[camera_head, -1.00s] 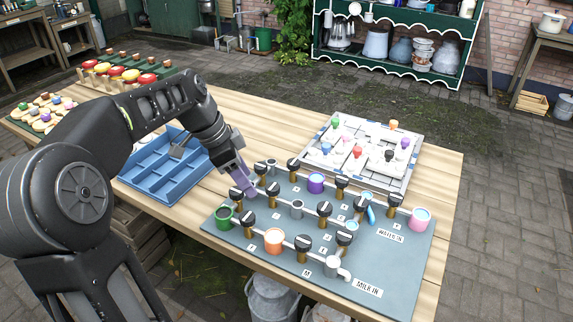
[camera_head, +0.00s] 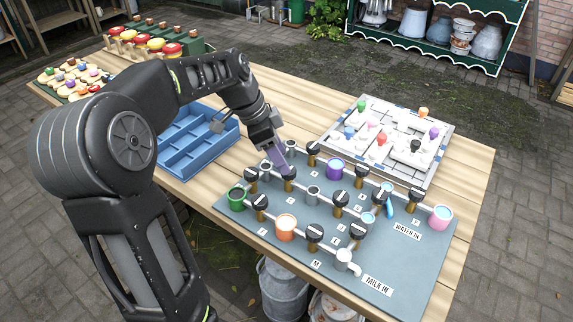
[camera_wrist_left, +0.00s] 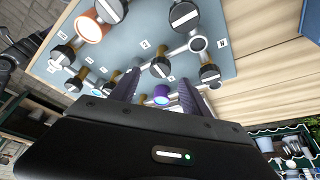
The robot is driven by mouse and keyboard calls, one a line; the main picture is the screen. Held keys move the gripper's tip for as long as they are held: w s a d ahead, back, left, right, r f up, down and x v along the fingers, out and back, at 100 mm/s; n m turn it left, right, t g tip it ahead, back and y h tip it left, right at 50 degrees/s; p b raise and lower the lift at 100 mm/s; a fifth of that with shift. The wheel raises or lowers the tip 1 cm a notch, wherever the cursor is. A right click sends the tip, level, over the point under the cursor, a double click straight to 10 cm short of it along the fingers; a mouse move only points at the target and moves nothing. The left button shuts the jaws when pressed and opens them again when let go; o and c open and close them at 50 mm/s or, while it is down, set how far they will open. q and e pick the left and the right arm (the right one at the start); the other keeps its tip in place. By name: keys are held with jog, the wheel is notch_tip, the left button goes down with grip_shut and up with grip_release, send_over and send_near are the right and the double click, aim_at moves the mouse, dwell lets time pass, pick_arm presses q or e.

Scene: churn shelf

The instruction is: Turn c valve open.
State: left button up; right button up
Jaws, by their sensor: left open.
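A grey valve board (camera_head: 400,270) lies on the wooden table, with several black-capped valves on brass stems joined by pale pipes. My left gripper (camera_head: 287,167), with purple fingers, points down over a black valve knob (camera_head: 289,173) in the left part of the board. In the left wrist view its two fingers (camera_wrist_left: 158,82) are apart, with a black knob (camera_wrist_left: 160,67) just beyond and between their tips. I cannot tell whether they touch it. The small letter labels are too small to read surely, so I cannot tell which valve is c. My right gripper is not seen.
Coloured cups stand among the valves: green (camera_head: 237,198), orange (camera_head: 286,228), purple (camera_head: 335,168) and pink (camera_head: 440,217). A blue divided tray (camera_head: 194,150) lies left of the board. A white panel with coloured knobs (camera_head: 355,141) lies behind it.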

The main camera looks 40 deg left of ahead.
pick_arm(q)
jog(key=x, duration=0.4)
jog(key=shift+f, duration=0.2)
jog(key=shift+c, duration=0.4)
grip_shut()
